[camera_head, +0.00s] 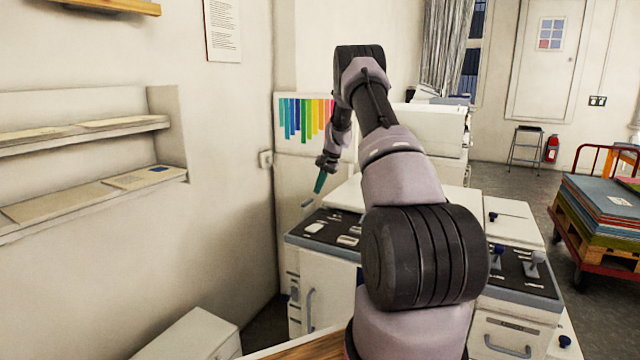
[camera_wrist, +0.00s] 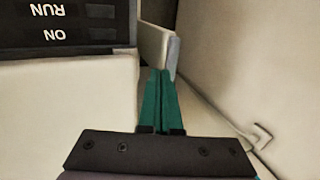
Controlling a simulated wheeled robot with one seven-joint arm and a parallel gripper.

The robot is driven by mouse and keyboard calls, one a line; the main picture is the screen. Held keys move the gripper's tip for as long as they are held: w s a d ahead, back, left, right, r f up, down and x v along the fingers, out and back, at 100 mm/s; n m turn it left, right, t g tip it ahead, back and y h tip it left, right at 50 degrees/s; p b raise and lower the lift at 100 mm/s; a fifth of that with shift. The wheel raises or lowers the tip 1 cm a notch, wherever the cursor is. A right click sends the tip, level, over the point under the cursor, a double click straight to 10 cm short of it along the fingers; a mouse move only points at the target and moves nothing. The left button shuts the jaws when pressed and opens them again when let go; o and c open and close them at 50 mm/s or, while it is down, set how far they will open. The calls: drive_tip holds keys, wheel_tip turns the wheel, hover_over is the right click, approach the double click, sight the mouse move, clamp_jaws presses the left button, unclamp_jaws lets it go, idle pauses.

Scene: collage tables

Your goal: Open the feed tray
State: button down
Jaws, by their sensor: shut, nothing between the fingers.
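My gripper (camera_head: 320,183) shows teal fingers pointing down, above the left end of a white machine (camera_head: 330,275). In the wrist view my gripper (camera_wrist: 163,72) has its two fingers together, with nothing between them. Just past the fingertips a thin pale panel (camera_wrist: 156,45) stands out edge-on beside the machine's side; it may be the feed tray. I cannot tell whether the fingertips touch it. A dark control panel with ON and RUN labels (camera_wrist: 62,22) appears upside down at the upper left. In the head view my arm hides much of the machine.
A second white unit with dark-topped controls (camera_head: 515,270) stands to the right. Wall shelves (camera_head: 85,135) are on the left. A low white box (camera_head: 190,338) is at the bottom left. A red cart (camera_head: 600,240) with stacked boards is at the right. Open floor lies behind it.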

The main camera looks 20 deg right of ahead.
hover_over(310, 209)
drive_tip(key=s+d, duration=0.1)
drive_tip(key=s, duration=0.1)
wheel_tip(310, 209, down, 5)
drive_tip(key=shift+w, duration=0.1)
